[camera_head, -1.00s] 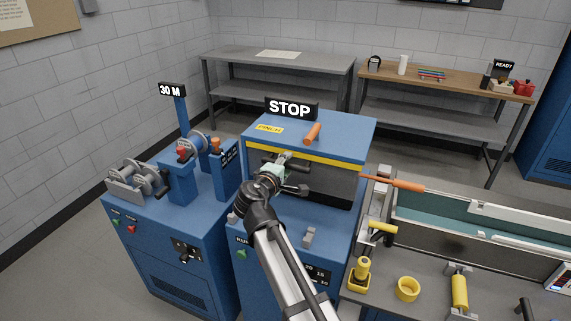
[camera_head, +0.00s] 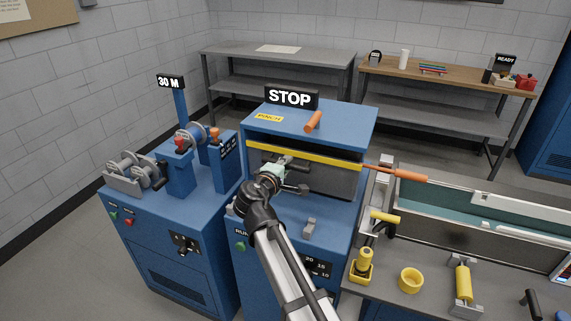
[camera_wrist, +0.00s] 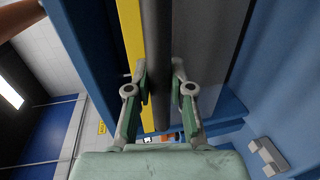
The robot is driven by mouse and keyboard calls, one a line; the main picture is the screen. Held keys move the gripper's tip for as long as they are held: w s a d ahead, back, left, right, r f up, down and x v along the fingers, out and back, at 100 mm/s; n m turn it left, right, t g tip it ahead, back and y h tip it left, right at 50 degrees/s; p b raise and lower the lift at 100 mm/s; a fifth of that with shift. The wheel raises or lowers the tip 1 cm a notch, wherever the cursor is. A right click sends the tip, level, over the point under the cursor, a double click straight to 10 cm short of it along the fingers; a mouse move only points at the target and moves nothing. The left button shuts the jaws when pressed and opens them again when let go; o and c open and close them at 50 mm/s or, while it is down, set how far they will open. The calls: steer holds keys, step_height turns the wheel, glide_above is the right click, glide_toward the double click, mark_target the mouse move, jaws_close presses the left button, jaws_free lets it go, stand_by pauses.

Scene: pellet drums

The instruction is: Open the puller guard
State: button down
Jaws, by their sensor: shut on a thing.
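The puller is a blue machine (camera_head: 345,120) with a STOP sign (camera_head: 290,97) on top. Its guard (camera_head: 335,183) is a dark grey front panel with a yellow strip (camera_head: 325,160) along its upper edge. A gap shows between that strip and the blue top. My gripper (camera_head: 284,164) is at the left part of the guard's front. In the wrist view my gripper (camera_wrist: 161,78) has its fingers on both sides of a dark bar (camera_wrist: 161,40) beside the yellow strip, shut on it. The fingers hide part of the bar.
An orange handle (camera_head: 313,121) stands on the puller's top. A blue reel machine (camera_head: 160,220) stands close at left. A long trough (camera_head: 450,205) and a bench with yellow tools (camera_head: 411,280) stand at right. An orange rod (camera_head: 400,174) points toward the puller.

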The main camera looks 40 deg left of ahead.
steer(key=b, duration=0.6)
glide_toward(291, 181)
steer(key=x, duration=0.5)
steer(key=shift+w+a+f, duration=0.1)
steer(key=c, duration=1)
jaws_free()
steer(key=v, duration=1.2)
